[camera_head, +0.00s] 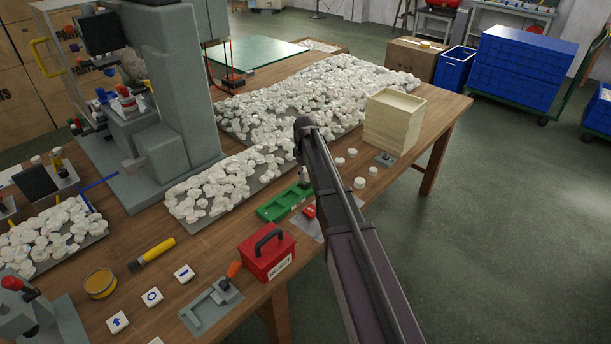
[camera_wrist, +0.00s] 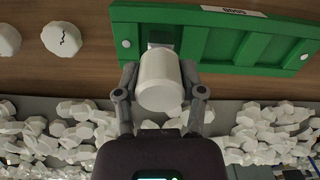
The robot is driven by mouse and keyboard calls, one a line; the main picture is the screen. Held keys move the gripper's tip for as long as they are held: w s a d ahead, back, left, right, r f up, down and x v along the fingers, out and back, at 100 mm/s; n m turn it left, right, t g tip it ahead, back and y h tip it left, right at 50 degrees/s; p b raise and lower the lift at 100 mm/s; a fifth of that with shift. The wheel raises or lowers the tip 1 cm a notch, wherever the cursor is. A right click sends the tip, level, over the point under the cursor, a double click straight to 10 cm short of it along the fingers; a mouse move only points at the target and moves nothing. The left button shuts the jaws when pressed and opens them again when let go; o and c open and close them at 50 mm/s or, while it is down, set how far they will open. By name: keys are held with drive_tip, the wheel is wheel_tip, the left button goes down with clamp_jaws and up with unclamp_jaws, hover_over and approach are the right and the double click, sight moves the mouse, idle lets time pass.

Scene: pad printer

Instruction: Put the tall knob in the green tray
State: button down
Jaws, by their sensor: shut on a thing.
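My gripper (camera_wrist: 159,78) is shut on a white, round-sided tall knob (camera_wrist: 160,88), with one finger on each side of it. The green tray (camera_wrist: 222,42) is just beyond the knob in the wrist view, and the knob overlaps the tray's left part there. I cannot tell whether the knob touches the tray. In the head view the green tray (camera_head: 270,213) lies on the wooden table, left of my arm. My arm hides most of my gripper and the knob in that view.
Loose white knobs (camera_head: 360,183) stand right of my arm, near a pale wooden box (camera_head: 393,120). Large heaps of white knobs (camera_head: 222,186) lie behind and left of the tray. A red box (camera_head: 268,256) with a black handle stands in front. The grey printer (camera_head: 180,80) rises at the back left.

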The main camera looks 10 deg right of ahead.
drive_tip(key=shift+f, duration=0.1)
drive_tip(key=shift+c, duration=0.9)
unclamp_jaws()
wheel_tip(320, 180, up, 12)
drive_tip(key=p, duration=1.2)
drive_tip(key=s+m, duration=0.8)
drive_tip(key=s, duration=2.1)
drive_tip(key=shift+d, duration=0.1)
